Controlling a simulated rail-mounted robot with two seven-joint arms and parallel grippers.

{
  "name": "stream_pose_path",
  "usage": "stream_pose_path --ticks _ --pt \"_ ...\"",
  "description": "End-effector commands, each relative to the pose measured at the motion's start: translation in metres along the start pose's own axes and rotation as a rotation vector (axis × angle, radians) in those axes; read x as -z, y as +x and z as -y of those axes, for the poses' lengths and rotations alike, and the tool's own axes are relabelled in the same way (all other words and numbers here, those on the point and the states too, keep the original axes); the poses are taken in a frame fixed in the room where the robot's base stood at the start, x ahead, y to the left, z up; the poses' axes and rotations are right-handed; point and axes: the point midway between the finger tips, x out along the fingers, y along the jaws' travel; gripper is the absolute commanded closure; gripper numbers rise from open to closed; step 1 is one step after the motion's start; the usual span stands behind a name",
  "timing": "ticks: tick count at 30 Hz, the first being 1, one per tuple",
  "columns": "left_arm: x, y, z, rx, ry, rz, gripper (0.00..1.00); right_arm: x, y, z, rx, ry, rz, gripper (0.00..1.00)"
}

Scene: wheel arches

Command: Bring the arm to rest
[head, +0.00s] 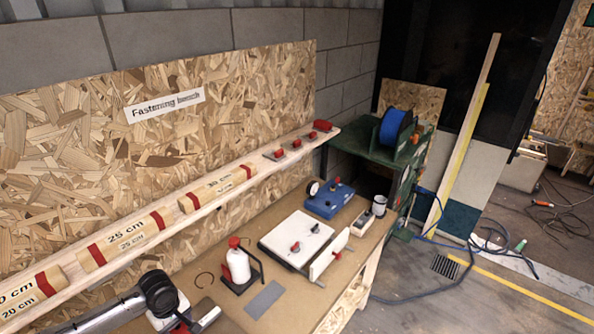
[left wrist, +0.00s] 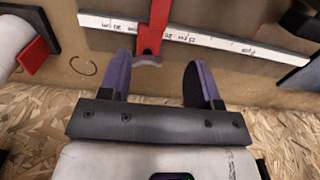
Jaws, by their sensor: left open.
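My left arm (head: 105,315) comes in at the bottom left of the head view, low over the near end of the bench (head: 285,211). Its dark wrist (head: 158,290) hides part of what lies below. In the left wrist view my left gripper (left wrist: 162,64) is open, with its two purple fingers apart. A red piece (left wrist: 152,32) lies across a white marked strip (left wrist: 195,38) and shows in the gap between the fingers. I cannot tell whether it touches either finger; nothing is gripped. My right gripper is in neither view.
A white and red bottle (head: 238,265) in a dark holder, a grey plate (head: 264,299), a white board (head: 296,240) and a blue box (head: 329,199) stand on the bench. A shelf (head: 165,213) with labelled tubes runs along the chipboard wall.

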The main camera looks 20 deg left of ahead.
Motion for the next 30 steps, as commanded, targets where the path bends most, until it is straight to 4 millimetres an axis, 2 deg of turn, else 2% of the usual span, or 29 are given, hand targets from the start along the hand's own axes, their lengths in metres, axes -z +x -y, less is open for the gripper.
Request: stream_pose_path --ticks 5,8,11,16,22,26,30 --pt "0.000 0.000 0.000 0.000 0.025 0.000 0.43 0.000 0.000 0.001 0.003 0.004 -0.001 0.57" --pt "0.000 0.000 0.000 0.001 0.121 0.000 0.43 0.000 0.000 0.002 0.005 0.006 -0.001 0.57" --pt "0.001 0.000 0.002 0.011 0.304 -0.003 0.43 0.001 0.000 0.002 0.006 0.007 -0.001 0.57" --pt "0.013 -0.005 0.001 0.061 0.744 -0.119 0.43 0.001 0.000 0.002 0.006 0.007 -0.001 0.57" --pt "0.013 -0.038 -0.016 0.130 1.221 -0.335 0.43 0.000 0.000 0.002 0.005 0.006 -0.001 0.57" --pt "-0.009 -0.064 -0.039 0.146 1.486 -0.498 0.43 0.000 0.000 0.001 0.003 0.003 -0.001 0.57" --pt "-0.066 -0.083 -0.056 0.123 1.723 -0.683 0.43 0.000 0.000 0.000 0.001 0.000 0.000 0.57"
